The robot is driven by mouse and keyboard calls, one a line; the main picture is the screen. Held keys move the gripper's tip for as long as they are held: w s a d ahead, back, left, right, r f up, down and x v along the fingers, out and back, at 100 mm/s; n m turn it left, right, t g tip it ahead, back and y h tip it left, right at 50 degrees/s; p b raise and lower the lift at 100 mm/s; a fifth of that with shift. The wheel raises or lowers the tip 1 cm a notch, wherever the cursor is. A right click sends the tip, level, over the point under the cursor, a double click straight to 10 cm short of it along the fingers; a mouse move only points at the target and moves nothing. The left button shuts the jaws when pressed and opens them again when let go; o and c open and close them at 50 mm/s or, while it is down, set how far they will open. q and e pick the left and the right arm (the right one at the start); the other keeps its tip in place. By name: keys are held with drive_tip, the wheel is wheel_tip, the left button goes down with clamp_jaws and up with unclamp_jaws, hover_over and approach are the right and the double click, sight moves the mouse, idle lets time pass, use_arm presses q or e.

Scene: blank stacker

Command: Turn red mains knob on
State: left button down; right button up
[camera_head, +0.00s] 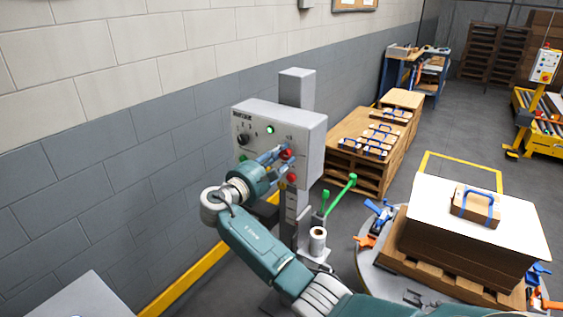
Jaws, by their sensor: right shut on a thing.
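A grey control box (306,134) stands on a grey post in the middle of the camera_head view. Its face carries a black knob, a lit green lamp (270,130) and red controls. The red mains knob (287,154) is at the right of the face, partly hidden by my gripper. My right gripper (283,152) reaches up from below and is shut on the red knob. A second red control (292,178) sits just below the fingers. The exact angle of the knob is too small to tell. My left gripper is out of view.
Green-handled levers (341,193) and a white roll (318,238) sit below the box. At right, a pallet stack (460,253) carries a white sheet and a blue-handled block (476,207). Wooden pallets (352,170) stand behind. A block wall lies at left.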

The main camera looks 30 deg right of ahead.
drive_tip(key=shift+f+m, duration=0.2)
drive_tip(key=shift+m, duration=0.3)
drive_tip(key=o, duration=1.2)
drive_tip(key=shift+r, duration=0.1)
drive_tip(key=shift+c, duration=0.2)
drive_tip(key=v, duration=1.2)
